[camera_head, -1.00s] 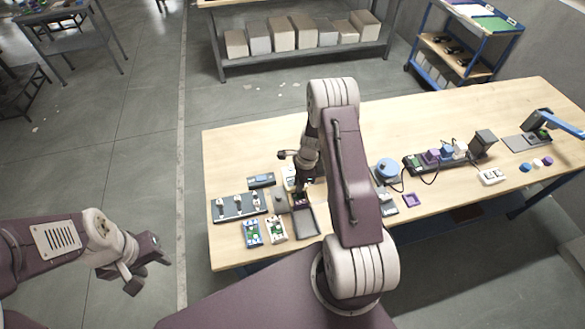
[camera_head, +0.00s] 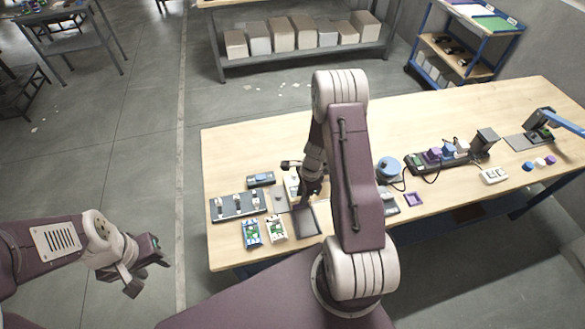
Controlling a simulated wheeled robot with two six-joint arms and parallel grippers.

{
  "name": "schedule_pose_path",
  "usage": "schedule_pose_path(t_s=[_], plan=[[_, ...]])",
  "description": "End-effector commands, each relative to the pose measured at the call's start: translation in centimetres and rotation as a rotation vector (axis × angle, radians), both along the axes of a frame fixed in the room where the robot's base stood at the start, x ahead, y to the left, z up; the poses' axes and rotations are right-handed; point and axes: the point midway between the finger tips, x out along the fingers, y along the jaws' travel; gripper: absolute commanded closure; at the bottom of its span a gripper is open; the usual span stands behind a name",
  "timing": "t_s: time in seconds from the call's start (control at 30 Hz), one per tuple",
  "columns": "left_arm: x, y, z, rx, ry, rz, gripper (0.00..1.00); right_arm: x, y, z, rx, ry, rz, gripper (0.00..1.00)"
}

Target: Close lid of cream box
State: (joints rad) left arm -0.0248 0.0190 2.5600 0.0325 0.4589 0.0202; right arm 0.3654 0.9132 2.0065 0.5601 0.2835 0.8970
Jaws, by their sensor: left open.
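A small cream box (camera_head: 276,229) stands open near the front left of the workbench. A green board shows inside it, but its lid is too small to make out. My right gripper (camera_head: 311,191) hangs pointing down over the bench, behind and to the right of the cream box and apart from it. Its fingertips are small and dark, so I cannot tell whether they are open or hold anything. My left gripper (camera_head: 146,268) is open and empty, off the bench at the lower left, over the floor.
A blue box (camera_head: 250,234) with a green board stands just left of the cream box. A dark tray (camera_head: 305,222) lies to its right, and a dark rack (camera_head: 237,206) lies behind. A cream item (camera_head: 291,184) is partly hidden by my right arm. Cables and a power strip (camera_head: 430,162) lie further right.

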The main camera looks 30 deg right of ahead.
Motion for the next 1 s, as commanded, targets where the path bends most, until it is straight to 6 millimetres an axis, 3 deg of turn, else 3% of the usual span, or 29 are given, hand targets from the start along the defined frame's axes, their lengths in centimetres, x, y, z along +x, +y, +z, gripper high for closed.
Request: schedule_pose_path(t_s=[0.37,1.0], plan=[[0.0,0.0,0.2,0.0,0.0,0.0,0.58,0.0,0.0,0.2,0.0,-0.001,0.0,0.66],[0.0,0.0,5.6,0.0,0.0,0.0,0.58,0.0,0.0,5.7,0.0,-0.001,-0.001,0.66]])
